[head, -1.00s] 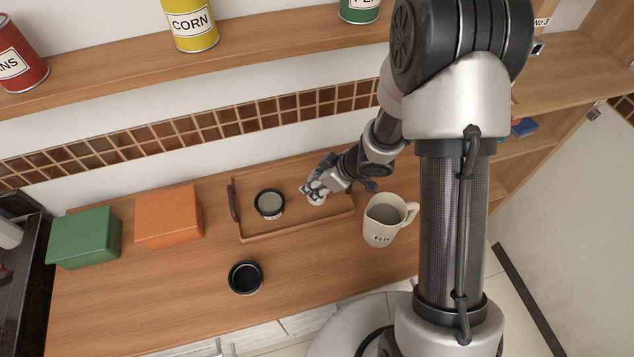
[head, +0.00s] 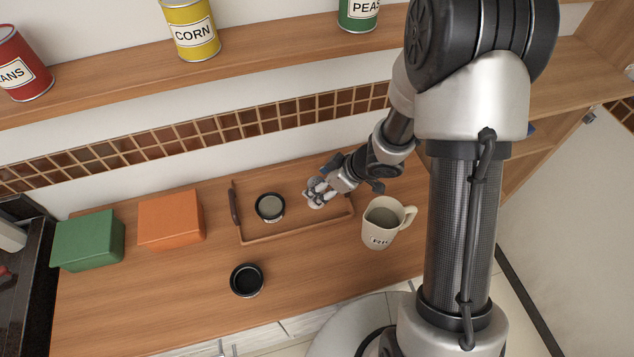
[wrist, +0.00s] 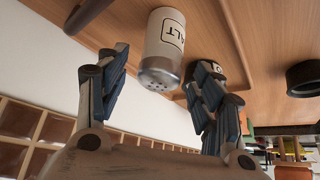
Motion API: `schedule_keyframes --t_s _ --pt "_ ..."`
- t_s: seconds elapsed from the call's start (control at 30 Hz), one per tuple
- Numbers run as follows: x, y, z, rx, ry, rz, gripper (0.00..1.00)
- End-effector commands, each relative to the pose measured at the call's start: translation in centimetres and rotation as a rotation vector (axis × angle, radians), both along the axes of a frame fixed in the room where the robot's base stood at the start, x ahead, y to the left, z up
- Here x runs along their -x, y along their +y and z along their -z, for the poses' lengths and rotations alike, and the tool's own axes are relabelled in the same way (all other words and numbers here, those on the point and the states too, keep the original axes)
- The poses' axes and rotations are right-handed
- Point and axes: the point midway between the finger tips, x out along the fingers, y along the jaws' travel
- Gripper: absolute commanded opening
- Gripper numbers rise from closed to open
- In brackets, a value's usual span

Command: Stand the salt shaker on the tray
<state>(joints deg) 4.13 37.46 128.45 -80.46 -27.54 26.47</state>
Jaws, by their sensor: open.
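The salt shaker (wrist: 163,48) is white with a black-framed SALT label and a grey perforated cap. Contact under the shaker is hidden.
A dark round container (head: 270,207) stands on the tray's left half. A black bowl (head: 247,280) sits in front, a beige mug (head: 382,222) to the right. Orange (head: 171,220) and green (head: 88,240) boxes stand left. A shelf with cans (head: 190,28) runs above.

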Motion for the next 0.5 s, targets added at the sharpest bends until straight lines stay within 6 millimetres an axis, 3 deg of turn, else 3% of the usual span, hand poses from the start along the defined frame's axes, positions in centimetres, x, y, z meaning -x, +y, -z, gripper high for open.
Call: schedule_keyframes --t_s 0.03,0.2,0.5 --pt "0.4 -0.6 -1.7 0.0 -0.002 0.002 0.61" --pt "1.5 -2.2 -4.7 0.0 0.0 0.003 0.61" --pt "2.7 -3.7 -7.3 -0.001 0.0 0.001 0.61"
